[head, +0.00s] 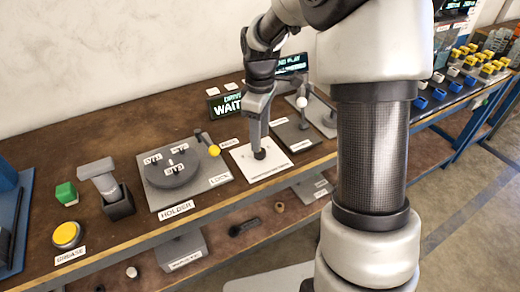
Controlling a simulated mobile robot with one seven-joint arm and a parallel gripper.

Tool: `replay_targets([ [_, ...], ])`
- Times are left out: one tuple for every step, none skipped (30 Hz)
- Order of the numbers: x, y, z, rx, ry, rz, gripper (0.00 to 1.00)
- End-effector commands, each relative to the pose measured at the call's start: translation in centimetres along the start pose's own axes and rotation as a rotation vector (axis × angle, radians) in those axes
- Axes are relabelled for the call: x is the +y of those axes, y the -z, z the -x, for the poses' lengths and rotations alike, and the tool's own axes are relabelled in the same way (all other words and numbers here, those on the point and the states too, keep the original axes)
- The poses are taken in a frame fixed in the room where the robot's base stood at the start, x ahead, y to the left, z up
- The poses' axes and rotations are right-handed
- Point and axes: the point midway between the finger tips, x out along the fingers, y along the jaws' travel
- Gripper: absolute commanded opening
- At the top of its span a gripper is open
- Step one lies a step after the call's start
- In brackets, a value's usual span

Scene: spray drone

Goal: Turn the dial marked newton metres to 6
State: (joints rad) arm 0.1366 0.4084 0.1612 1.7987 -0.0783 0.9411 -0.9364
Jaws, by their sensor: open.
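A white dial plate (244,161) lies on the brown workbench, with a small dark knob (260,154) at its middle. Its front label is too small to read, so I cannot tell if it says newton metres, nor which number the knob points to. My gripper (258,147) points down right over the knob, its fingers open around or just above it. I cannot tell whether they touch it. The gripper hides part of the knob and of the plate's scale.
A round fixture on a grey HOLD plate (193,197) with a yellow-ended lever (214,150) stands close left. A dark plate (297,135) with a white-knobbed lever stands close right. A WAIT display (226,105) is behind. A yellow button (66,234) is far left.

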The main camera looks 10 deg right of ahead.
Motion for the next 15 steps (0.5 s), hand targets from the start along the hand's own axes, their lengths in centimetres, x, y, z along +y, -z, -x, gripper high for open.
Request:
replay_targets([
  [-0.1, 0.0, -1.3, -0.002, 0.003, 0.0, 0.45],
  [-0.1, 0.0, -1.8, -0.002, 0.003, 0.001, 0.45],
  [-0.1, 0.0, -2.5, -0.002, 0.002, 0.001, 0.45],
  [-0.1, 0.0, -2.9, -0.002, 0.003, 0.001, 0.45],
  [-0.1, 0.0, -3.3, -0.002, 0.002, 0.001, 0.45],
  [0.0, 0.0, -3.8, -0.001, 0.001, 0.001, 0.45],
  [0.0, 0.0, -4.0, -0.001, 0.0, 0.001, 0.45],
  [0.0, 0.0, -4.3, -0.001, 0.0, 0.001, 0.45],
  [0.0, 0.0, -4.6, -0.001, 0.0, 0.001, 0.45],
  [0.0, 0.0, -4.8, -0.001, 0.0, 0.001, 0.45],
  [0.0, 0.0, -4.9, -0.001, 0.0, 0.001, 0.45],
  [0.0, 0.0, -5.0, -0.001, 0.0, 0.001, 0.45],
  [0.0, 0.0, -5.1, 0.0, -0.001, 0.001, 0.45],
  [0.0, 0.0, -5.1, 0.0, -0.001, 0.001, 0.45],
  [0.0, 0.0, -5.1, 0.0, -0.001, 0.001, 0.45],
])
